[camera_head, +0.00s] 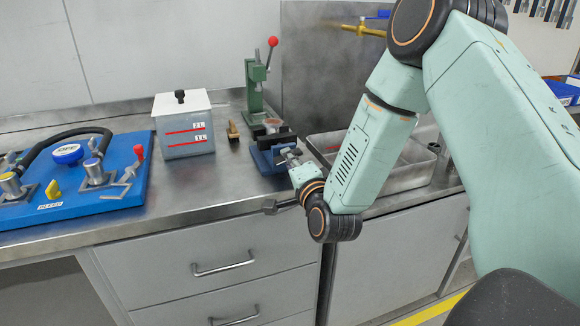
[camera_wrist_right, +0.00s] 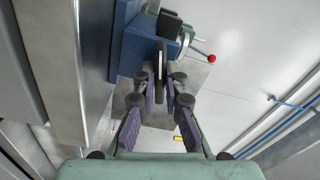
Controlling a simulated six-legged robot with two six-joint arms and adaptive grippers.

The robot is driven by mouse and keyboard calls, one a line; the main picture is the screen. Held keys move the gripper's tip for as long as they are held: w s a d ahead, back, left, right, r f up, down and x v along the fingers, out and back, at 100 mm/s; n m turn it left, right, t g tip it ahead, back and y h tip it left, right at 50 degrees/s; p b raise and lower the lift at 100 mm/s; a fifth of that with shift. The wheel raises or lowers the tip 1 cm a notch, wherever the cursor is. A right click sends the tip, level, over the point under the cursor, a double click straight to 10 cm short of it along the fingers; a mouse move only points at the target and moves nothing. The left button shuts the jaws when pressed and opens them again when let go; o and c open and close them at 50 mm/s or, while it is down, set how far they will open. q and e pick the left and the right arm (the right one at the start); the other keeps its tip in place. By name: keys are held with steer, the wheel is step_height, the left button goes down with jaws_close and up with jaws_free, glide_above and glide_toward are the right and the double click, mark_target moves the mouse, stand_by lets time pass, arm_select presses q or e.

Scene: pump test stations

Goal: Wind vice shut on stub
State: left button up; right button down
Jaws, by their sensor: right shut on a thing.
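The blue vice (camera_head: 266,158) stands near the front edge of the steel bench, and its blue body shows in the right wrist view (camera_wrist_right: 138,48). Its dark jaws (camera_head: 284,136) are on top. A small brownish piece (camera_head: 272,124), perhaps the stub, shows at the jaws; I cannot tell whether they touch it. My right gripper (camera_head: 288,155) is at the vice's front. In the right wrist view its purple-padded fingers (camera_wrist_right: 160,84) are shut on the vice's dark handle bar (camera_wrist_right: 161,62). My left gripper is not in view.
A green press (camera_head: 255,88) with a red-knobbed lever stands behind the vice. A lidded tank (camera_head: 183,125) and a blue pump board (camera_head: 125,193) are to the left. A metal tray (camera_head: 405,180) lies right, partly behind my arm. Bare bench lies front left of the vice.

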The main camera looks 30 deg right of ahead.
steer(key=m+b, duration=0.3)
steer(key=m, duration=0.2)
steer(key=shift+f+m, duration=0.1)
steer(key=shift+m, duration=0.2)
steer(key=m+b, duration=0.4)
steer(key=m, duration=0.1)
steer(key=m+b, duration=0.4)
steer(key=m, duration=0.1)
steer(key=shift+m+b, duration=0.3)
steer(key=shift+m, duration=0.1)
steer(key=shift+m+b, duration=1.45)
steer(key=shift+m, duration=0.75)
steer(key=c, duration=1.4)
jaws_free()
steer(key=shift+s, duration=0.1)
